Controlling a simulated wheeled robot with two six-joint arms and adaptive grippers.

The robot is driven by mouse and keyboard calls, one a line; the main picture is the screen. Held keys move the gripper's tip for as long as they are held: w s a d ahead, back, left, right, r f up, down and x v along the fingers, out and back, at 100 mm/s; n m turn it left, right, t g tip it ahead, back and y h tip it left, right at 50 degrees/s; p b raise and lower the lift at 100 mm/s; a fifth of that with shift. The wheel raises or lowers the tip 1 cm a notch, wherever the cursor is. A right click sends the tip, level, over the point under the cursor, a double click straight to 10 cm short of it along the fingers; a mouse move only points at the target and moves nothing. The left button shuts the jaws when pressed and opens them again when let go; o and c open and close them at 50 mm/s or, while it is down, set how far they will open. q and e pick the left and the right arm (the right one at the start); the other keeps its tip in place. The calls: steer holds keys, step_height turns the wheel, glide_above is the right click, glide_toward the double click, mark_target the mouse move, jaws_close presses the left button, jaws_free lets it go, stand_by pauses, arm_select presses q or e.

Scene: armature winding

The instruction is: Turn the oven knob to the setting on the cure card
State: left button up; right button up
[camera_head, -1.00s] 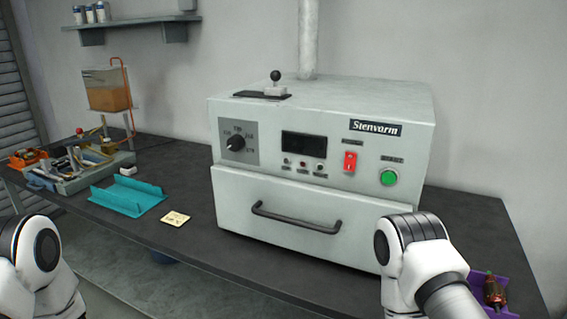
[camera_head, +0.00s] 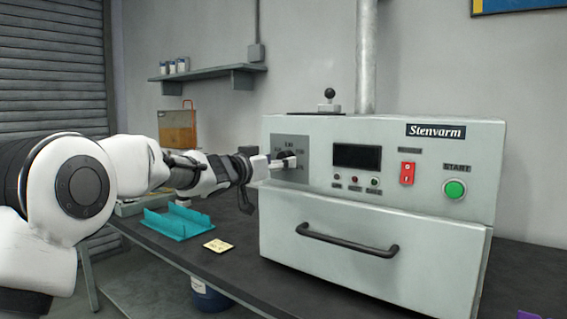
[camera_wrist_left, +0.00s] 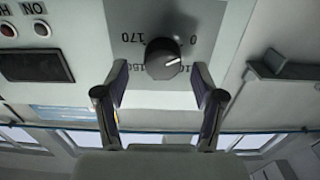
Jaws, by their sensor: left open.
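The grey oven (camera_head: 375,240) stands on the dark bench. Its knob (camera_wrist_left: 163,58) is dark and round, with a white pointer line slanting to the lower right in the left wrist view. Printed numbers surround it, "170" at left; others are partly covered. My left gripper (camera_wrist_left: 160,80) is open, its fingertips at either side of the knob's near side, with no clear contact. In the head view the left gripper (camera_head: 280,163) is in front of the dial plate (camera_head: 290,141) and covers part of it. The cure card (camera_head: 217,245) lies flat on the bench; its writing is too small to read.
A teal tray (camera_head: 180,222) lies on the bench left of the card, below my left arm. The oven front has a drawer handle (camera_head: 345,243), a red switch (camera_head: 407,173) and a green start button (camera_head: 455,189). A small purple edge (camera_head: 535,315) shows at bottom right.

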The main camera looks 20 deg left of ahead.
arm_select(q)
steer(key=shift+a+x, duration=0.2)
steer(key=shift+x, duration=0.75)
steer(key=c, duration=1.1)
steer(key=shift+c, duration=0.2)
